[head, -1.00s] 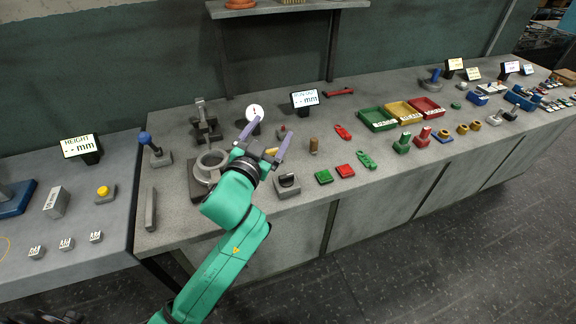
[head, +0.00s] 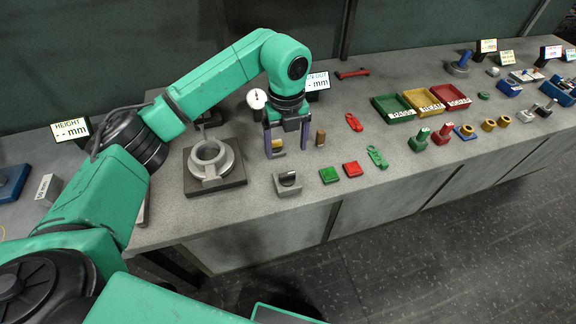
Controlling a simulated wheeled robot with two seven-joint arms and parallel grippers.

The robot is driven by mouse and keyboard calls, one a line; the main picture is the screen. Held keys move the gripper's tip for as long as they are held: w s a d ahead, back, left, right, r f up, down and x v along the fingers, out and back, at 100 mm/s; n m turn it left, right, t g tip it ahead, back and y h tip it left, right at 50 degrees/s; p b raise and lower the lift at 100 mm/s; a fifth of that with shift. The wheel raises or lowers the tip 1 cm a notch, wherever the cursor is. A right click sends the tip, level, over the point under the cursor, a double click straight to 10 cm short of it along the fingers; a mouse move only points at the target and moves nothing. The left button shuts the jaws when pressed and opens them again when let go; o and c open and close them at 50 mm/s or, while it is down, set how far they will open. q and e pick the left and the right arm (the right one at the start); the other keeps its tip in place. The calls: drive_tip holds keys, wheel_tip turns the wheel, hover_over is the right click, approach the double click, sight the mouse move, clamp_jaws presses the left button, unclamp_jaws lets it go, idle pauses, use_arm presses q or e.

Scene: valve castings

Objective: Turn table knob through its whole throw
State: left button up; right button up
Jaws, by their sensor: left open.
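My left gripper (head: 286,152) points down over the bench, its two purple fingers spread apart. A small yellow-brown piece (head: 277,147) shows between the fingers, near the left one; I cannot tell whether they touch. A brown upright peg (head: 320,137) stands just right of the right finger. The round dial gauge (head: 257,98) is behind the gripper, with the runout display (head: 317,82) partly covered by the wrist. I cannot tell for certain which part is the table knob. My right gripper is not in view.
A grey ring casting on a dark plate (head: 215,182) lies left of the gripper. A grey slotted block (head: 287,185) sits in front. Green and red square pads (head: 353,169), small red and green parts and trays (head: 391,108) lie right.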

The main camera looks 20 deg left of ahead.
sight(287, 174)
use_arm(q)
wheel_tip(287, 174, down, 10)
drive_tip(key=shift+w+r+p, duration=0.1)
drive_tip(key=shift+p, duration=1.1)
drive_tip(key=shift+f, duration=0.45)
drive_tip(key=c, duration=1.4)
